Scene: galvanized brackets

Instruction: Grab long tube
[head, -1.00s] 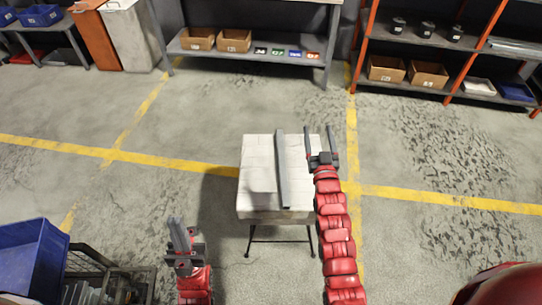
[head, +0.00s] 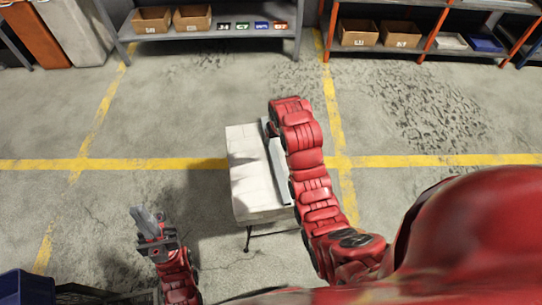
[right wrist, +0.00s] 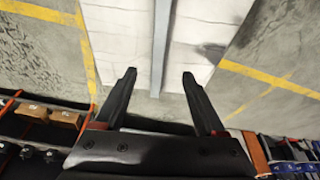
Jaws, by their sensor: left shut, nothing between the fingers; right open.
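The long tube (head: 279,172) is a straight grey metal bar lying along the right side of a small white-topped table (head: 246,178). My right arm covers part of it in the head view. In the right wrist view the tube (right wrist: 161,45) runs lengthwise between the two fingers of my right gripper (right wrist: 160,76). The gripper is open, with a gap on each side of the tube; whether it is level with the tube is unclear. In the head view this gripper is mostly hidden behind its own arm. My left gripper (head: 146,218) is shut and empty, left of the table.
A blue bin (head: 25,288) stands at the lower left. A grey shelf (head: 215,50) with cardboard boxes and an orange-framed shelf (head: 430,50) stand at the back. The floor around the table is clear, with yellow lines.

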